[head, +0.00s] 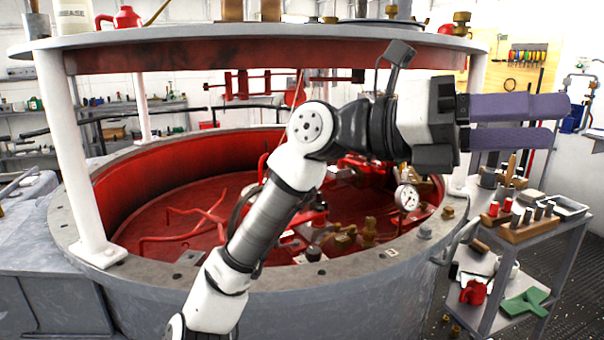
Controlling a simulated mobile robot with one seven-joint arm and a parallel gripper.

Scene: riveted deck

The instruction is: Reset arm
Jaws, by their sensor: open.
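My arm rises from the bottom of the head view and bends to the right at its elbow. My gripper (562,122) points to the right, with two long purple fingers, one above the other. A gap shows between the fingers, and nothing is held between them.
A grey cart (545,228) with a wooden block of pegs (520,225) stands at the right. White posts (75,150) hold a round top plate (250,30) over the tank. A pressure gauge (406,197) and brass fittings sit inside the tank. A pegboard with tools hangs behind.

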